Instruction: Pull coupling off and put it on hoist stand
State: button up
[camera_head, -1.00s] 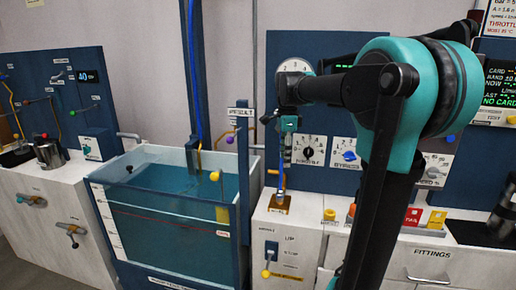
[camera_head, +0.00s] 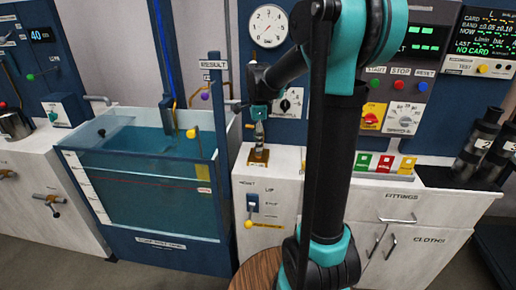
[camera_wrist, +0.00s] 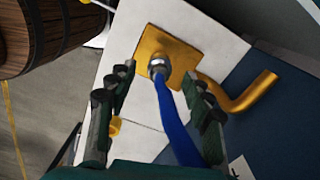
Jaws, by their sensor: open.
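The silver coupling (camera_wrist: 158,66) stands on a gold square plate (camera_wrist: 150,40), with a blue hose (camera_wrist: 176,125) running from it toward my wrist. In the head view the gold block (camera_head: 258,158) sits on the white cabinet marked for the hoist. My gripper (camera_head: 259,128) is above this block, pointing down. In the wrist view my gripper (camera_wrist: 158,78) is open, with one finger on each side of the hose and coupling. There is a gap on both sides. In the head view the coupling is too small to tell from the fingers.
A bent gold pipe (camera_wrist: 246,97) comes out beside the plate. A water tank (camera_head: 150,190) stands left of the cabinet. A wooden barrel (camera_wrist: 45,35) is near the cabinet. Dark cylinders (camera_head: 480,140) stand at right.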

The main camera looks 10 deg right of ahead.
jog(key=shift+f, duration=1.85)
grip_shut()
jog(key=c, duration=0.7)
grip_release()
jog(key=shift+c, duration=0.2)
grip_shut()
jog(key=shift+r, duration=0.8)
jog(key=shift+r, duration=1.85)
